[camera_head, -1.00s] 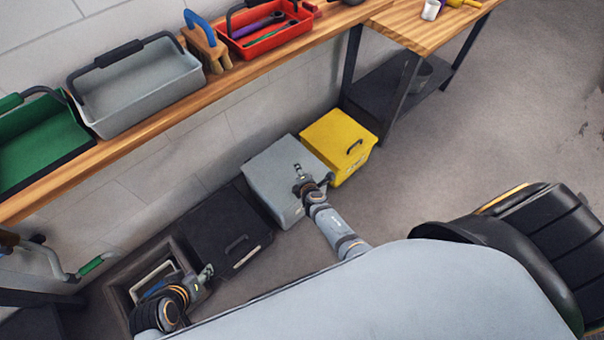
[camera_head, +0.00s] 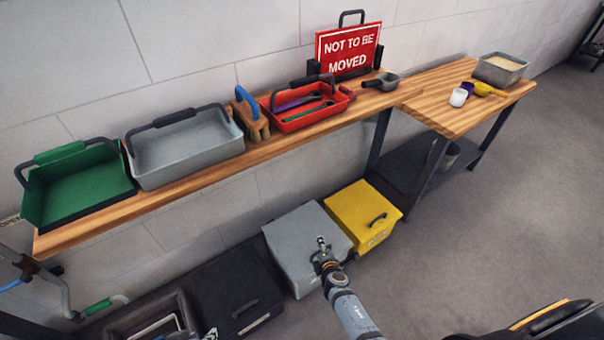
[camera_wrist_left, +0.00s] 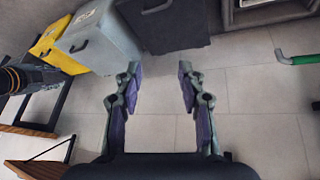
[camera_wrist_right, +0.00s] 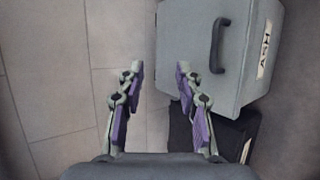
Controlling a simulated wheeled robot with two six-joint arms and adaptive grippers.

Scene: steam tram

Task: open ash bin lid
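The ash bin is a grey box (camera_head: 286,232) on the floor; its lid looks shut. In the right wrist view its lid (camera_wrist_right: 190,70) has a dark handle (camera_wrist_right: 218,45) and an "ASH" label (camera_wrist_right: 264,50). My right gripper (camera_wrist_right: 158,75) is open and empty, its fingertips beside the lid's edge in that view, left of the handle. In the head view my right gripper (camera_head: 321,243) is over the bin and hides its handle. My left gripper (camera_wrist_left: 158,75) is open and empty over bare floor; the bin (camera_wrist_left: 95,42) shows to its upper left.
A yellow bin (camera_head: 350,207) stands close to the right of the ash bin, a black bin (camera_head: 222,285) to its left. A wooden bench (camera_head: 200,172) with trays runs above and behind them. A red "NOT TO BE MOVED" sign (camera_head: 348,50) stands on it.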

